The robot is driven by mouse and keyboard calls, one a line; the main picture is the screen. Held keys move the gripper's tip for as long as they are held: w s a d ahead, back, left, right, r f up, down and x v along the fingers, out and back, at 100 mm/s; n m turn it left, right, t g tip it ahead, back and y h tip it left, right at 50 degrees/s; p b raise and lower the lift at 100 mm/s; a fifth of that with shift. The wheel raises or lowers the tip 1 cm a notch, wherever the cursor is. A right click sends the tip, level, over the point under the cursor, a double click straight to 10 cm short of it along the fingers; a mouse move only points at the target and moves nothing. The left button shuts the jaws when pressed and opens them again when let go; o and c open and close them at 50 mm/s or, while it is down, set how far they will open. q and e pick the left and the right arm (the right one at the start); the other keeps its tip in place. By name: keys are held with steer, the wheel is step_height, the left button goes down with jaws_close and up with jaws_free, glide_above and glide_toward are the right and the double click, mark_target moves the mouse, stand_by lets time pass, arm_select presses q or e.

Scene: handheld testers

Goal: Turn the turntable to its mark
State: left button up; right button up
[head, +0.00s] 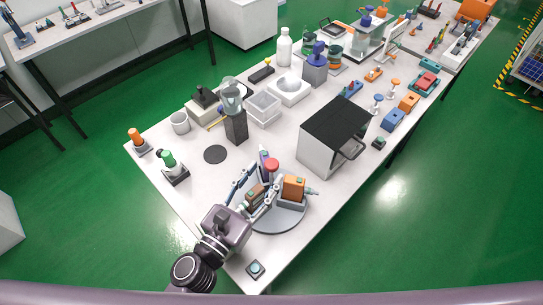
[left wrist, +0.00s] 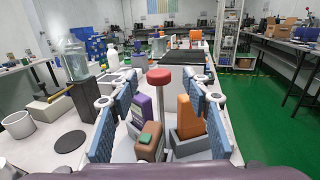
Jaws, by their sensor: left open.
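The grey round turntable (head: 285,226) sits near the front corner of the white table. It carries an orange block in a grey holder (head: 293,187), a brown piece (head: 255,194), a purple piece (head: 264,157) and a red knob (head: 271,164) on a grey post. My left gripper (head: 264,178) is open above the turntable. In the left wrist view its blue-padded fingers (left wrist: 160,103) stand wide on either side of the red knob (left wrist: 159,77), the brown piece (left wrist: 149,142) and the orange block (left wrist: 184,118). Contact cannot be told. I cannot make out the turntable's mark.
A black-topped box with a handle (head: 336,122) stands right behind the turntable. A dark post with a clear top (head: 236,127) and a flat dark disc (head: 215,154) are behind left. A small blue button box (head: 255,269) lies at the front corner. Bare table lies left of the turntable.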

mark_target(268, 169)
arm_select(q)
steer(key=p+x, duration=0.1)
steer(key=x, duration=0.4)
steer(key=shift+a, duration=0.1)
steer(key=shift+c, duration=0.2)
steer(key=shift+w+f, duration=0.1)
jaws_close()
